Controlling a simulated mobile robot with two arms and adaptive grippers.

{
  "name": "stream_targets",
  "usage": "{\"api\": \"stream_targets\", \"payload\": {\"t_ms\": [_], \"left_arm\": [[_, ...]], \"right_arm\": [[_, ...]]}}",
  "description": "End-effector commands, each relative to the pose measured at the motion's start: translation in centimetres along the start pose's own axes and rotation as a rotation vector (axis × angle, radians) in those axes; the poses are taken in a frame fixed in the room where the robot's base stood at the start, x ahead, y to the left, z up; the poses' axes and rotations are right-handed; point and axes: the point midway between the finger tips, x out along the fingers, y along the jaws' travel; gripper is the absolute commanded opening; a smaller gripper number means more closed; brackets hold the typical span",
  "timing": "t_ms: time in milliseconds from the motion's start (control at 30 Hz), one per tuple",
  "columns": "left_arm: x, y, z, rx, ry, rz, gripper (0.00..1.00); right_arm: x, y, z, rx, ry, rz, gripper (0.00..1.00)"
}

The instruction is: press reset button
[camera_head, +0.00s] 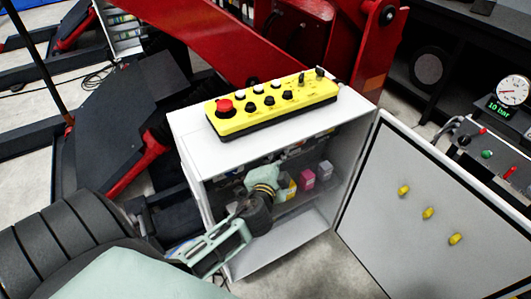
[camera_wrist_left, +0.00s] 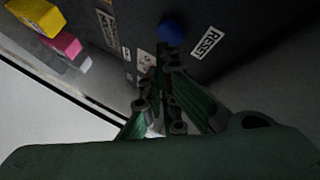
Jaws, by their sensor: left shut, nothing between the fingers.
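The reset button is a round blue button (camera_wrist_left: 172,32) on a dark panel, beside a white label reading RESET (camera_wrist_left: 207,43), in the left wrist view. My left gripper (camera_wrist_left: 163,66) is shut and empty, its fingertips just below the button in that picture. I cannot tell whether they touch the button. I cannot make out the blue button there. My right gripper is not in view.
A yellow control box (camera_head: 270,106) with a red button lies on the cabinet top. A yellow block (camera_head: 291,190) and a pink block (camera_head: 307,178) sit inside. The open cabinet door (camera_head: 420,215) stands to the right. A red machine arm (camera_head: 190,40) is behind.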

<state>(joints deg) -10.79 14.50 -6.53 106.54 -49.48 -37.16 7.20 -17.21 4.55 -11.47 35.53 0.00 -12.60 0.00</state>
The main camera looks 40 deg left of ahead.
Motion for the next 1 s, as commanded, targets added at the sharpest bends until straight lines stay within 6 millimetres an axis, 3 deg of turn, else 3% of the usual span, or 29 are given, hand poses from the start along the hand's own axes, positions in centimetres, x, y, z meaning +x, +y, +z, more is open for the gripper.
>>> {"api": "stream_targets", "payload": {"t_ms": [1000], "left_arm": [[0.81,-0.64,0.58,0.001,0.0,-0.001,0.0]], "right_arm": [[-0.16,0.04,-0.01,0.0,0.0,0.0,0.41]]}}
